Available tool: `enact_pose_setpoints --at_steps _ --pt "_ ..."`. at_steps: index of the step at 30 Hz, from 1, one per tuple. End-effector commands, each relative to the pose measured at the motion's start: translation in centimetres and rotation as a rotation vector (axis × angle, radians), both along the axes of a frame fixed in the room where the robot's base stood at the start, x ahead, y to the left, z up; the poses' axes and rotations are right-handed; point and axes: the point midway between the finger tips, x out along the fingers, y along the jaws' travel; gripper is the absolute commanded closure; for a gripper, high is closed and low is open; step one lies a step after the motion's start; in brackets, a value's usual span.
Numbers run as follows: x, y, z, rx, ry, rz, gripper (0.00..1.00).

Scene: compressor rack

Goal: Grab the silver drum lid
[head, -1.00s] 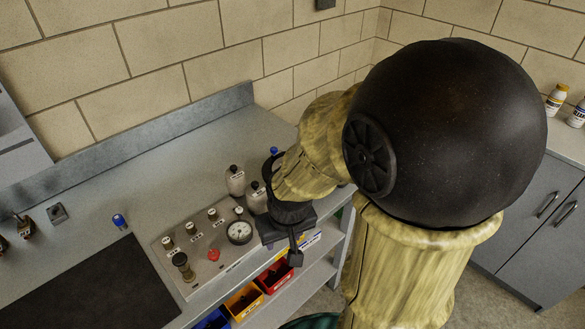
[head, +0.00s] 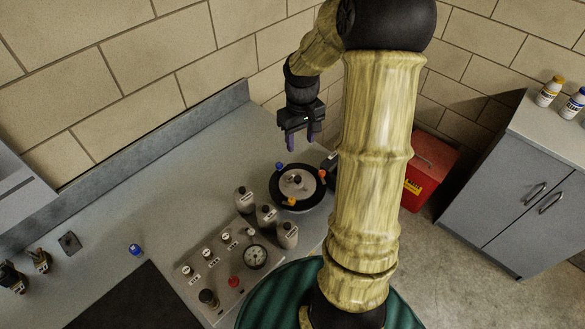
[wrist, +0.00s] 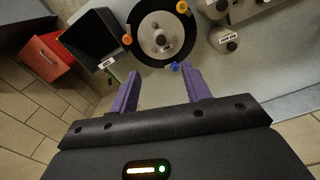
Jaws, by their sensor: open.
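The silver drum lid (head: 304,190) is a round grey disc with a dark central knob, set inside a black ring (head: 284,200) on the bench. Blue and orange clamps sit around the ring. In the wrist view the lid (wrist: 153,48) lies at the top middle, beyond the fingertips. My gripper (head: 301,146) is open and empty, fingers pointing down, above and slightly behind the drum in the head view. In the wrist view its purple fingers (wrist: 160,72) are apart, with a blue clamp showing between and beyond their tips.
Several grey bottles (head: 266,217) stand close to the drum's left. A control panel (head: 222,262) with a gauge and knobs is further left. A black bin (wrist: 92,41) sits next to the drum. A red box (head: 428,165) stands right of the bench.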

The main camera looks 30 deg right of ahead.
Motion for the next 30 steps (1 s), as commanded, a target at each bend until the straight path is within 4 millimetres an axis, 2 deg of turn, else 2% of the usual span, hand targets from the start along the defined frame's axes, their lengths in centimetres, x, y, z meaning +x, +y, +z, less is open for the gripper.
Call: enact_pose_setpoints --at_steps 10,14,30 --pt "0.1 -0.1 0.0 0.001 0.001 0.002 0.53" --pt "0.0 -0.1 -0.8 0.002 0.005 0.001 0.53" --pt "0.0 0.0 -9.7 0.002 0.006 0.003 0.53"
